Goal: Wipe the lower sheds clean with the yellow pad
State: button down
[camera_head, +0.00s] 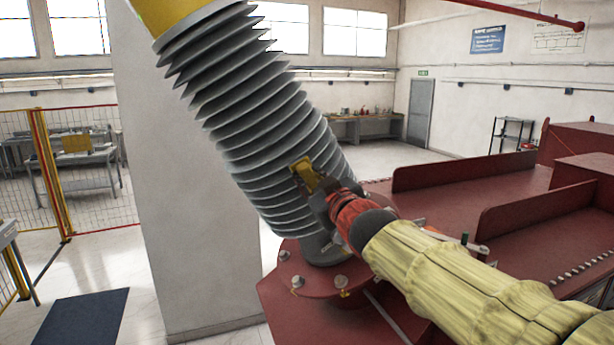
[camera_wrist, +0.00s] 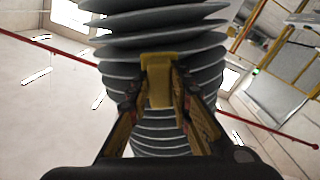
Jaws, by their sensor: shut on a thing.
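The grey ribbed bushing (camera_head: 250,120) leans to the upper left from its round red flange (camera_head: 312,280). Its lower sheds (camera_head: 285,205) are beside my gripper (camera_head: 312,184). My gripper is shut on the yellow pad (camera_head: 303,170), which is held at the right side of the lower sheds. In the wrist view the pad (camera_wrist: 158,82) sits between the two fingers of the gripper (camera_wrist: 158,95), in front of the sheds (camera_wrist: 160,50). The pad looks close to the shed edges, but I cannot tell whether it touches them. The gripper hides part of the lowest sheds.
Bolts (camera_head: 340,282) stand up around the flange. The red transformer tank (camera_head: 460,235) with raised walls lies to the right. A pale pillar (camera_head: 185,200) stands behind the bushing on the left. A yellow-framed mesh fence (camera_head: 95,170) is farther left.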

jog(key=shift+w+d+f+b, duration=1.3)
jog(key=shift+d+f+b, duration=1.25)
jog(key=shift+f, duration=3.3)
jog(key=shift+s+a+r+p, duration=0.45)
jog(key=shift+a+r+p, duration=0.45)
jog(key=shift+r, duration=1.25)
jog(key=shift+s+a+r+p, duration=0.5)
jog(key=shift+a+r+p, duration=0.35)
jog(key=shift+r, duration=1.25)
jog(key=shift+s+a+r+p, duration=0.45)
jog(key=shift+a+r+p, duration=0.45)
jog(key=shift+r, duration=1.25)
jog(key=shift+s+a+r, duration=0.15)
jog(key=shift+a+r, duration=0.25)
jog(key=shift+r, duration=0.2)
jog(key=shift+s+a+r, duration=0.15)
jog(key=shift+a+r, duration=0.25)
jog(key=shift+r, duration=0.15)
jog(key=p+v, duration=0.1)
jog(key=v, duration=0.5)
jog(key=shift+f, duration=0.1)
jog(key=shift+w, duration=0.1)
jog(key=shift+p, duration=0.3)
